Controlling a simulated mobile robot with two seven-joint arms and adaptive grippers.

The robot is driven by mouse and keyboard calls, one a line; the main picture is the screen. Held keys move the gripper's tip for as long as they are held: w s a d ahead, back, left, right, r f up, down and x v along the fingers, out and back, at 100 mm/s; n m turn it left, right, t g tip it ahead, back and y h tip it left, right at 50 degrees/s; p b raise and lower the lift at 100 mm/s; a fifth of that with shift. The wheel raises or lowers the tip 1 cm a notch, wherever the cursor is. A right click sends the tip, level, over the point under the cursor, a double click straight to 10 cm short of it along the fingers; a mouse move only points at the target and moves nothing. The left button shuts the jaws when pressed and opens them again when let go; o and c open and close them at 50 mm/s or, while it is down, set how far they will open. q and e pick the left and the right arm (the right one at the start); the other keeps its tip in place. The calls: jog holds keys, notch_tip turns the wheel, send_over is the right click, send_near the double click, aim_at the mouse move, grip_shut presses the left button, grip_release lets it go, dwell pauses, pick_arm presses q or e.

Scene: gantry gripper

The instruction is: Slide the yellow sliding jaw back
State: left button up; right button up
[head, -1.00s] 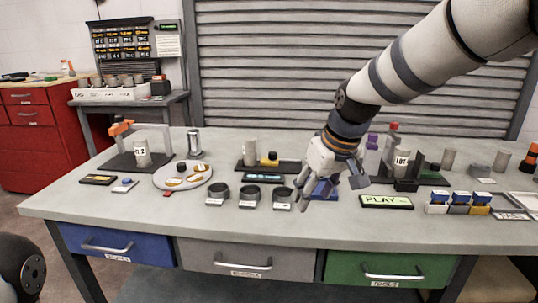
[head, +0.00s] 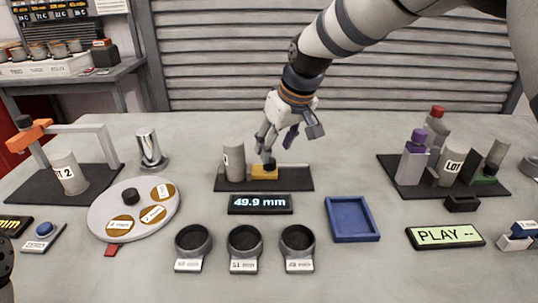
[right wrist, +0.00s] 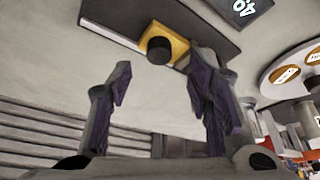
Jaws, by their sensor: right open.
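The yellow sliding jaw (head: 258,173) with its black knob (head: 270,163) sits on a dark base plate (head: 298,184) with a rail. A pale upright cylinder (head: 234,160) stands against or very close to the jaw's left side. My right gripper (head: 269,148) is open and points down just above and behind the jaw. In the right wrist view the yellow jaw (right wrist: 181,48) and its knob (right wrist: 160,50) lie just beyond the two open fingers (right wrist: 163,72), in the gap between them. Contact cannot be told.
A display (head: 260,204) reading 49.9 mm lies in front of the base plate. Three dark round cups (head: 245,241) stand nearer, with a blue tray (head: 351,221) to their right. A round grey plate (head: 100,222) is at the left. Bare table lies right of the base plate.

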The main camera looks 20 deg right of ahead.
aim_at(271, 161)
jog(key=x, duration=0.5)
jog(key=shift+w, duration=0.1)
jog(key=shift+c, duration=0.5)
grip_shut()
